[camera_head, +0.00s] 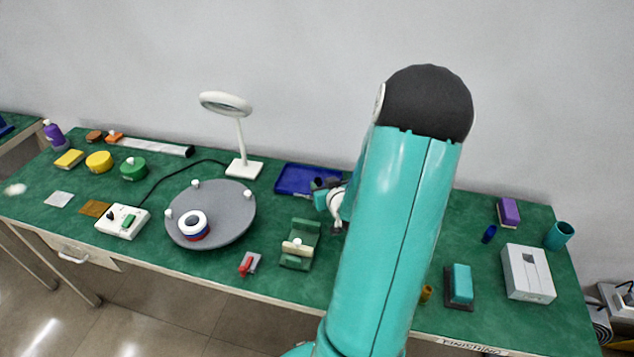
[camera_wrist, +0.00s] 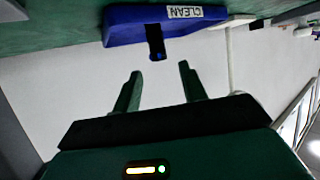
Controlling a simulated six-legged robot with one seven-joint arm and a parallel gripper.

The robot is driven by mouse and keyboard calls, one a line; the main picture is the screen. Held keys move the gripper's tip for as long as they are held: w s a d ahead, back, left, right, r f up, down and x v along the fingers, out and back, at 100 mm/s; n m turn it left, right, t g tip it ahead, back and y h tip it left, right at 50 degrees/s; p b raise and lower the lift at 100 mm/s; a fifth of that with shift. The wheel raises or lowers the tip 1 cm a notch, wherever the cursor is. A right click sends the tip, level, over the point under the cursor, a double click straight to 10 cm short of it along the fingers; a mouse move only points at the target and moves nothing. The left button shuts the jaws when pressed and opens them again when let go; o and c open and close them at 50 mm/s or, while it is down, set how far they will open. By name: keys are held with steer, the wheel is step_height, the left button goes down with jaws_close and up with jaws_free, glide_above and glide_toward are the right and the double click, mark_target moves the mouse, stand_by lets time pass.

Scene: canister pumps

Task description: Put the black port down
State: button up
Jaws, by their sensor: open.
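The black port (camera_wrist: 155,42) is a small dark upright piece with a blue spot at one end. In the wrist view it shows against the side of the blue tray (camera_wrist: 125,27), which bears a CLEAN label. I cannot tell whether it rests in the tray or on its rim. The blue tray (camera_head: 292,179) also shows at the back of the bench in the head view, with dark shapes at its right end. My gripper (camera_wrist: 160,68) has its two green fingers apart, with nothing between them. The port lies beyond the fingertips, apart from them. My arm hides part of the tray area in the head view.
A white magnifier lamp (camera_head: 241,168) stands left of the tray. A grey round turntable (camera_head: 235,218) with a white, red and blue ring part is front left. A green fixture (camera_head: 301,245) sits in front of the tray. A grey box (camera_head: 528,274) is at right.

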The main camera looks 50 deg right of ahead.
steer(key=shift+s+a, duration=0.15)
steer(key=w+a+r+n+g+y, duration=0.1)
steer(key=w+a+r+n+g, duration=0.15)
steer(key=a+r, duration=0.65)
steer(key=w+a+r+n+g+y, duration=0.15)
steer(key=w+a+r, duration=0.3)
steer(key=a, duration=0.75)
steer(key=s+a+r+n+g+y, duration=0.1)
steer(key=s+a+r+y, duration=0.1)
steer(key=s+a+r, duration=0.2)
steer(key=s+a+r+n+y, duration=0.1)
steer(key=s+a+r+y, duration=0.2)
steer(key=s+a, duration=0.7)
steer(key=a+r, duration=0.1)
steer(key=a, duration=0.6)
steer(key=shift+s+r+n+g, duration=0.15)
steer(key=shift+r+n+g, duration=0.15)
steer(key=shift+g, duration=0.1)
steer(key=shift+a, duration=0.1)
